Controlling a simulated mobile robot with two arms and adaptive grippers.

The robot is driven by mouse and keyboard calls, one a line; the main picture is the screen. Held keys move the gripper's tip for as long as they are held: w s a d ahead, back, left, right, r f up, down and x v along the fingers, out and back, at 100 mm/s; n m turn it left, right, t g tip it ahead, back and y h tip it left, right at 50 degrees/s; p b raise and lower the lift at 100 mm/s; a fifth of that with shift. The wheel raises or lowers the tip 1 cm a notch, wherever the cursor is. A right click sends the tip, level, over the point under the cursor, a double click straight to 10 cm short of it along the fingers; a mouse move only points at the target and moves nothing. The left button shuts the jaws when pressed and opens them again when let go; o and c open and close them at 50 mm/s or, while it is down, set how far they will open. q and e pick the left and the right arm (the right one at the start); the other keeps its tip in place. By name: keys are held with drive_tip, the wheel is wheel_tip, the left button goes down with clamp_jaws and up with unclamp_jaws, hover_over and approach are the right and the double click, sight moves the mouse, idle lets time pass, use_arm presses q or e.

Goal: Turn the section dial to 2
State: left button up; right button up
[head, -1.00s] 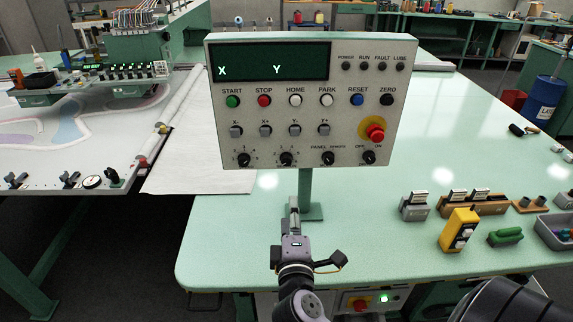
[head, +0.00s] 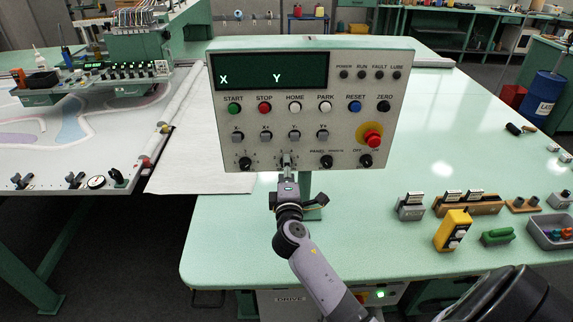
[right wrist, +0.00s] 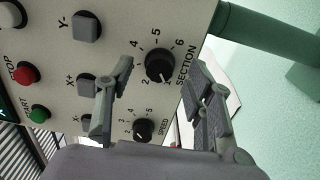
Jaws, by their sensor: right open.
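The section dial (right wrist: 160,67) is a round black knob on the grey control panel (head: 216,110). Its label and the numbers 4, 5 and 6 show in the right wrist view. My right gripper (right wrist: 164,70) is open, with one finger on each side of the section dial in that view. Contact with the knob cannot be told. In the head view my right gripper (head: 287,164) reaches up from below and covers the section dial. My left gripper is not in view.
The speed dial (right wrist: 143,130) sits close beside the section dial. The panel/remote dial (head: 326,161), push buttons and red emergency stop (head: 372,136) are on the same panel. The panel stands above a green table (head: 370,225) with several small items at right.

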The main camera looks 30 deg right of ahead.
drive_tip(key=shift+x, duration=0.8)
drive_tip(key=shift+s, duration=0.1)
drive_tip(key=shift+c, duration=0.4)
clamp_jaws()
drive_tip(key=shift+f, duration=0.1)
